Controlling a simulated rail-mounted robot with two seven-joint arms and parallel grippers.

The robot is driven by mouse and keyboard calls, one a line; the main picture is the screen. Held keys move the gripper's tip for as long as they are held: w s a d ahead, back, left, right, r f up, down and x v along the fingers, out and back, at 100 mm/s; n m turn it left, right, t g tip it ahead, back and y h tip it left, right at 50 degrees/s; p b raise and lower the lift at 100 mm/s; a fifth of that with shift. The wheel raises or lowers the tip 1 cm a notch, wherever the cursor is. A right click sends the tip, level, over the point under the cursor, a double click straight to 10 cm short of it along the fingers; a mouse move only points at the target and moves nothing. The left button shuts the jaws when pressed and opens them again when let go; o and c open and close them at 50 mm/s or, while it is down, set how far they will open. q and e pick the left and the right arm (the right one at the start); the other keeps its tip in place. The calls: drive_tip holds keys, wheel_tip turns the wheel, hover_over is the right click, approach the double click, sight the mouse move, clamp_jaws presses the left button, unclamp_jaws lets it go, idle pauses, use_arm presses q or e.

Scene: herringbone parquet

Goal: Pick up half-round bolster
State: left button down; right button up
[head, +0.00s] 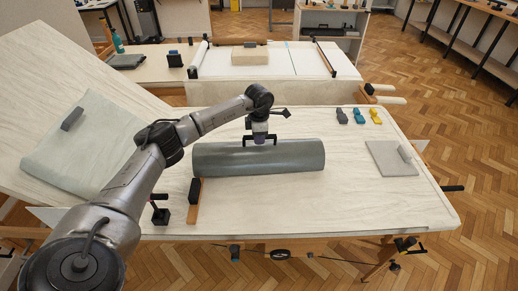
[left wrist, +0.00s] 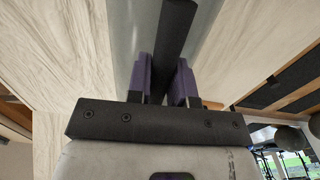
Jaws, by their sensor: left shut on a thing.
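The half-round bolster (head: 300,157) is a long grey-green form lying crosswise on the pale table, its rounded side up. A dark handle (head: 275,139) stands on its top. My left gripper (head: 260,139) comes down from above at the bolster's middle and is shut on this handle. In the left wrist view, the purple fingers of my left gripper (left wrist: 166,80) sit on either side of the dark handle bar (left wrist: 174,30), with the grey bolster (left wrist: 124,45) behind. I cannot tell whether the bolster's underside touches the table. My right gripper is not in view.
A folded grey pad (head: 390,160) and several small coloured pieces (head: 359,117) lie to the right on the table (head: 330,205). A wooden block with a black end (head: 194,202) and a small black stand (head: 160,213) are at the front left. A pale sheet (head: 80,150) lies on the left panel.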

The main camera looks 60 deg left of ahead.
use_arm(q)
drive_tip(key=shift+r, duration=0.15)
drive_tip(key=shift+r+p, duration=0.7)
drive_tip(key=shift+r, duration=1.3)
drive_tip(key=w+d+r+p, duration=0.2)
drive_tip(key=w+d+r, duration=0.4)
drive_tip(key=w, duration=0.3)
drive_tip(key=shift+w+d+r, duration=0.3)
drive_tip(key=shift+d+r, duration=0.05)
drive_tip(key=shift+r, duration=0.1)
drive_tip(key=c, duration=1.6)
unclamp_jaws()
clamp_jaws()
